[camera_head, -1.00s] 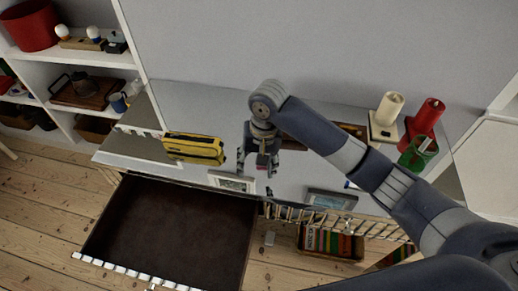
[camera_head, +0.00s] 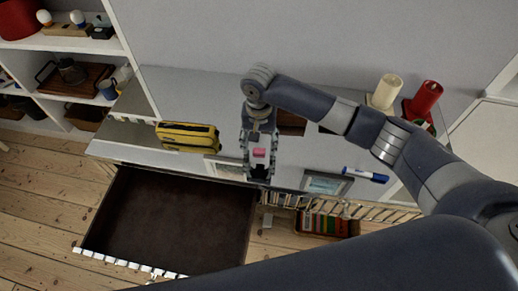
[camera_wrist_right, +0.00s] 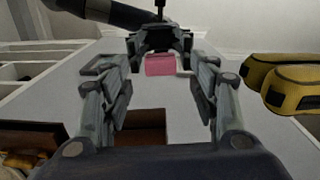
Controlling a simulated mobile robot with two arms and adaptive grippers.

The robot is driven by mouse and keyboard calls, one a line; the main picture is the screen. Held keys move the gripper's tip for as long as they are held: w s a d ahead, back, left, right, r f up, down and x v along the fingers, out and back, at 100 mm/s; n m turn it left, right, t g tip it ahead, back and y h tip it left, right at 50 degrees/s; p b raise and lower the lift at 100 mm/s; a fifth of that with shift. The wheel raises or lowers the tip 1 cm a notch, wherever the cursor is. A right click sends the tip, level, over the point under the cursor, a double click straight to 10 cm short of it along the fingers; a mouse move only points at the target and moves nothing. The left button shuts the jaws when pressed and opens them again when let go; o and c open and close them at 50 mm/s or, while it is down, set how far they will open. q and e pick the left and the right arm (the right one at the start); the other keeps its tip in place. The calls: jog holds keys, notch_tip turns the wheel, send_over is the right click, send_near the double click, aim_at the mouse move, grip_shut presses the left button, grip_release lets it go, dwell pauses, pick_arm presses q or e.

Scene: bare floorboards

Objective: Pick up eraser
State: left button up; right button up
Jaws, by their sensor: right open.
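The eraser is a small pink block (camera_head: 259,153) on the light grey top of the cabinet. It also shows as a pink block (camera_wrist_right: 160,66) in the right wrist view, between the far ends of the fingers. My right gripper (camera_head: 258,172) points down over the cabinet top, its fingers on either side of the eraser in the head view. In the right wrist view the gripper (camera_wrist_right: 160,92) is open, with a visible gap between the fingers and nothing clamped. Whether a fingertip touches the eraser I cannot tell. My left gripper is not in view.
A yellow case (camera_head: 188,137) lies left of the gripper. Picture frames (camera_head: 326,183) and a blue marker (camera_head: 366,174) lie near the front edge. An open, empty-looking dark drawer (camera_head: 170,218) juts out below.

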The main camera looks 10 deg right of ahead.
notch_tip(320, 180, down, 2)
jog(key=shift+f, duration=0.1)
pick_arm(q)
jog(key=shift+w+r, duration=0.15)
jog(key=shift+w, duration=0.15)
pick_arm(e)
jog(key=c, duration=0.9)
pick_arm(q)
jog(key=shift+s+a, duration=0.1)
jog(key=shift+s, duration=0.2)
pick_arm(e)
jog(key=shift+o, duration=0.2)
